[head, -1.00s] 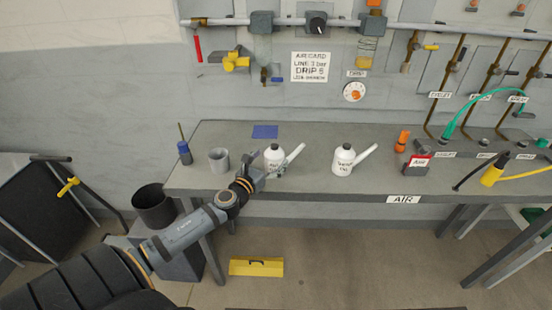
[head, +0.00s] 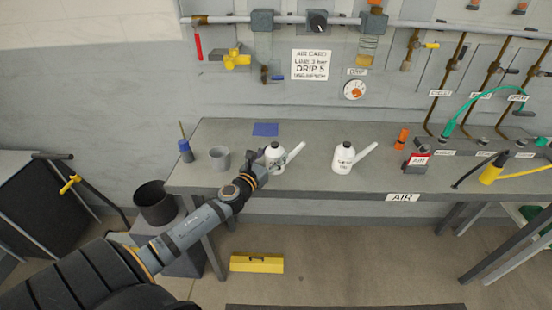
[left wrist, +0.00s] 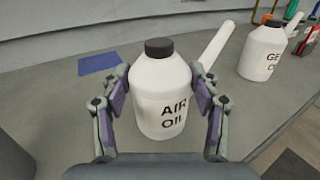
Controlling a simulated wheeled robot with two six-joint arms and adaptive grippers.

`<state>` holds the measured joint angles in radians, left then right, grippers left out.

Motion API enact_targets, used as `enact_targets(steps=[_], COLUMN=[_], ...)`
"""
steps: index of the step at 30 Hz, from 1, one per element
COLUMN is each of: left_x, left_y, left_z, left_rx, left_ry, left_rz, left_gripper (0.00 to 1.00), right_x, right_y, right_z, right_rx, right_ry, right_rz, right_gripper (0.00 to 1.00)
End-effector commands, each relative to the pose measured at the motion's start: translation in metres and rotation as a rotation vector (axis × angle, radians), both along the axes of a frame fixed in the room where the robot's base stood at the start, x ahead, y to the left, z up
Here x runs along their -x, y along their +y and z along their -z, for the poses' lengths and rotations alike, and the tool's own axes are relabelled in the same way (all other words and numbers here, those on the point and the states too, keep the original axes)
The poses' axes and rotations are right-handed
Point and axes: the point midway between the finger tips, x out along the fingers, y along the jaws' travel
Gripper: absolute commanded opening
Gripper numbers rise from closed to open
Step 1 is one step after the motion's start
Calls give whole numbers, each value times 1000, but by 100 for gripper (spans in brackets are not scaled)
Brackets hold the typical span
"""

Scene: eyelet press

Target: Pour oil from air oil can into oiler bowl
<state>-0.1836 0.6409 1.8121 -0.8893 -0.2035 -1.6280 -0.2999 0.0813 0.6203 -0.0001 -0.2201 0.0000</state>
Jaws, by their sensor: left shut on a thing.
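The air oil can (head: 275,155) is a white bottle with a black cap and a spout that points up to the right. In the left wrist view its label reads AIR OIL (left wrist: 160,112). My left gripper (head: 266,171) has its fingers on both sides of the can (left wrist: 163,90) and is shut on it. The can is upright and appears to stand on the bench. A clear bowl with amber contents (head: 367,50), which looks like the oiler bowl, hangs from the wall pipe. My right gripper is not in view.
A second white can (head: 344,158) with a spout stands to the right on the bench (head: 310,180). A grey cup (head: 219,158) and a blue bottle (head: 186,152) stand left. A blue cloth (head: 265,129) lies behind. A yellow box (head: 256,263) is on the floor.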

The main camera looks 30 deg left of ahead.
Motion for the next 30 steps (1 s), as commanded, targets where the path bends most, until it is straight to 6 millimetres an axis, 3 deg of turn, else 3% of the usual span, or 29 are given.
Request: enact_targets(steps=[7, 12, 19, 24, 30], left_x=[0, 0, 27, 53, 68], left_y=[0, -1, -46, -89, -113], left_z=[-10, -40, -97, -111, -125], left_rx=[-2, -3, 1, 13, 10], left_ry=[-2, -3, -4, -5, -3], left_rz=[1, 2, 7, 2, -1], left_gripper=[19, 19, 19, 19, 19], right_x=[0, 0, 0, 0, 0], right_y=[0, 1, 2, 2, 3], right_z=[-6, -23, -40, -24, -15], right_rx=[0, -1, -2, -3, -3], right_ry=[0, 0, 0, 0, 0], right_rz=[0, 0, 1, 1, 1], right_gripper=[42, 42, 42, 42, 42])
